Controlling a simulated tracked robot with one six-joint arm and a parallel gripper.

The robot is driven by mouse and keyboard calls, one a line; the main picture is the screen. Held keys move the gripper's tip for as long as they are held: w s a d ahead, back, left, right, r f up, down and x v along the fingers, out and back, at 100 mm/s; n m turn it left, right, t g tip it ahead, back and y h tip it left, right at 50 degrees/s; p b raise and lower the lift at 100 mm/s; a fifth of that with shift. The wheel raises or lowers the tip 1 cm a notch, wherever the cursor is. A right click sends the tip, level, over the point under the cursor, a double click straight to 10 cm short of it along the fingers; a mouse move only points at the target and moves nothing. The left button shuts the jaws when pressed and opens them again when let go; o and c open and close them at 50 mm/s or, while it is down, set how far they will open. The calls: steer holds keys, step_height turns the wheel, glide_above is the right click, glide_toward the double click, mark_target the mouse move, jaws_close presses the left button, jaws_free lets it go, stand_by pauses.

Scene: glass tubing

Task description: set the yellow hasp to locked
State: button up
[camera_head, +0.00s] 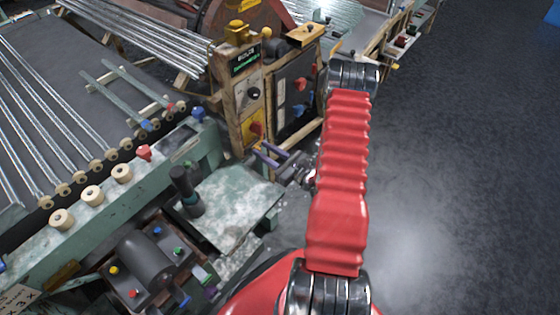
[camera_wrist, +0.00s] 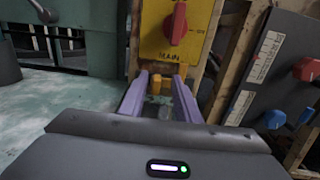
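A small orange-yellow piece, which looks like the yellow hasp (camera_wrist: 156,84), shows between my fingers in the wrist view, just below a yellow panel. Whether it is locked I cannot tell. The yellow panel (camera_wrist: 156,38) carries a red rotary knob (camera_wrist: 178,24) and the word MAIN. My gripper (camera_wrist: 160,76) is open, with its two purple fingers apart on either side of the hasp. I see no clear contact. In the head view my gripper (camera_head: 262,149) is at the foot of the wooden control post; the hasp is too small to make out there.
A dark panel (camera_wrist: 272,70) with red and blue knobs stands close on the right in the wrist view. A worn green bench top (camera_head: 228,205) lies left of my arm. A rack of glass tubes (camera_head: 30,110) is at the far left. Floor (camera_head: 450,180) at right is clear.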

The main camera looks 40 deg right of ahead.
steer(key=v, duration=1.3)
steer(key=shift+s+d, duration=0.1)
steer(key=shift+s, duration=0.05)
stand_by(0.4)
